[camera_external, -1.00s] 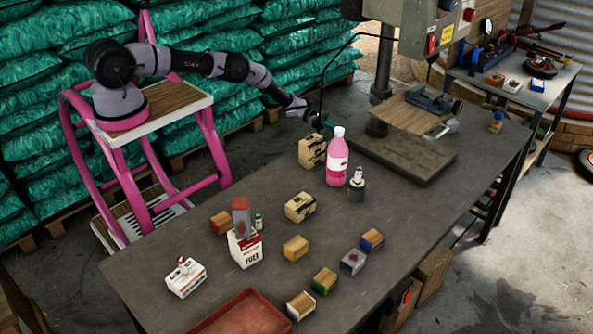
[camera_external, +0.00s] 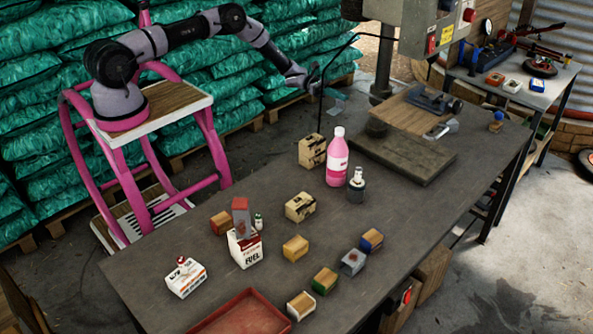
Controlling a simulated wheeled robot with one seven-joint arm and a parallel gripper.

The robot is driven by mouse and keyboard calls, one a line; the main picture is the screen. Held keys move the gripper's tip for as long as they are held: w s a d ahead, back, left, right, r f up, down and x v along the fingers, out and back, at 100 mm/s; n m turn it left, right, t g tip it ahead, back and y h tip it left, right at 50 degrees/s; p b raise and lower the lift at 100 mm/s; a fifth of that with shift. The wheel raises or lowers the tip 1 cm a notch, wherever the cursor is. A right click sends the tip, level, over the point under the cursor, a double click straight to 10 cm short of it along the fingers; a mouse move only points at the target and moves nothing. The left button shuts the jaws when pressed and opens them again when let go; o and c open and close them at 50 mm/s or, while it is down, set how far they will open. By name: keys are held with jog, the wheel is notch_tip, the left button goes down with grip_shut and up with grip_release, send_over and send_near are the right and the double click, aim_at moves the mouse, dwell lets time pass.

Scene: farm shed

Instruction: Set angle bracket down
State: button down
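My gripper (camera_external: 317,84) is at the end of my raised arm, above the far left edge of the grey workbench (camera_external: 200,255), behind the tan box. A small teal-grey piece (camera_external: 335,107) shows just below and right of the fingers. It may be the angle bracket, but it is too small to be sure of its shape. I cannot tell whether the fingers hold it or whether they are open or shut.
A pink bottle (camera_external: 337,160), a tan box (camera_external: 312,150) and a small grey bottle (camera_external: 356,187) stand near the drill press base (camera_external: 405,160). Several small blocks, a fuel carton (camera_external: 245,250) and a red tray (camera_external: 243,315) occupy the near part. Bare tabletop lies between them.

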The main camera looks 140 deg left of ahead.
notch_tip(320, 180, up, 14)
jog(key=w+d+f+n+y, duration=0.1)
jog(key=w+d, duration=0.5)
jog(key=w, duration=0.4)
jog(key=w+d+f+y, duration=0.1)
jog(key=w+d, duration=0.6)
jog(key=w, duration=0.3)
jog(key=w+d+r+m+h, duration=0.1)
jog(key=w+d, duration=0.4)
jog(key=d, duration=0.3)
jog(key=w+d+h, duration=0.2)
jog(key=w+d, duration=0.3)
jog(key=d, duration=0.4)
notch_tip(320, 180, down, 28)
jog(key=shift+r, duration=0.1)
jog(key=c, duration=1.2)
grip_release()
jog(key=shift+f, duration=0.2)
jog(key=shift+o, duration=0.6)
